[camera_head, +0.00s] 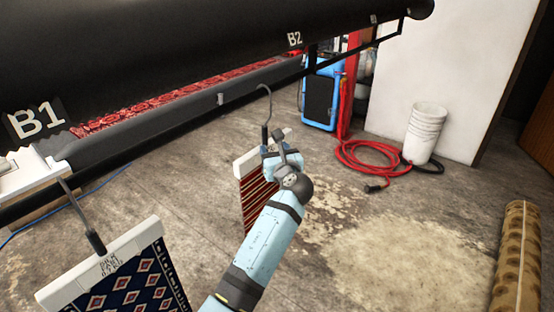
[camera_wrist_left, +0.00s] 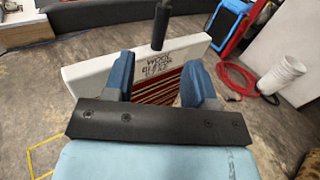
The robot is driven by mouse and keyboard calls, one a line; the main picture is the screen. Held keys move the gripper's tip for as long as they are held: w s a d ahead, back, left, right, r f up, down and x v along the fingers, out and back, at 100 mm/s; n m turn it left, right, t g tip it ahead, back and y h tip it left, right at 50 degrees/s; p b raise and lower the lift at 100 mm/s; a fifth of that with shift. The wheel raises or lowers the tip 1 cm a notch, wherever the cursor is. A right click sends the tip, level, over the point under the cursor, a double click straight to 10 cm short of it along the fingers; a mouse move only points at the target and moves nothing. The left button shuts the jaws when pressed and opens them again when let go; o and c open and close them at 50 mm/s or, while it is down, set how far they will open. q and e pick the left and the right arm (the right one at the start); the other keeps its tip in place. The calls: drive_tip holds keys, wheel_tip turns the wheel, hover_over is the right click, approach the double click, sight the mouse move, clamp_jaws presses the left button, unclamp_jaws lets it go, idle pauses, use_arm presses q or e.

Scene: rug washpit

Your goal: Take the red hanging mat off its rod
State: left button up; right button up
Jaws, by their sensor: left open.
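The red striped mat (camera_head: 246,205) hangs below a white header bar (camera_head: 247,161), on a dark hooked rod (camera_head: 265,112) under the black beam. My left gripper (camera_head: 280,150) is at the header's right part in the head view and hides some of it. In the left wrist view, the open fingers of my left gripper (camera_wrist_left: 158,62) frame the header (camera_wrist_left: 88,76), which bears dark lettering, and the striped cloth (camera_wrist_left: 160,89) shows between them. The rod (camera_wrist_left: 161,25) meets the header's top just beyond. I cannot tell whether the fingers touch it. My right gripper is not in view.
A blue patterned mat (camera_head: 133,284) hangs at lower left on its own rod. The large black beam (camera_head: 180,55), labelled B1 and B2, crosses above. A blue machine (camera_head: 321,97), red hose (camera_head: 372,160), white buckets (camera_head: 425,132) and rolled rug (camera_head: 517,260) stand around open floor.

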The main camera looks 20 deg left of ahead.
sight(266, 136)
use_arm(q)
drive_tip(key=b+x, duration=0.2)
drive_tip(key=x, duration=0.2)
drive_tip(key=shift+w, duration=0.1)
drive_tip(key=shift+w+a+r, duration=0.15)
drive_tip(key=shift+w+a, duration=0.05)
drive_tip(key=shift+w, duration=0.05)
drive_tip(key=shift+x, duration=1.85)
drive_tip(key=shift+w+a, duration=0.25)
drive_tip(key=shift+w, duration=0.05)
clamp_jaws()
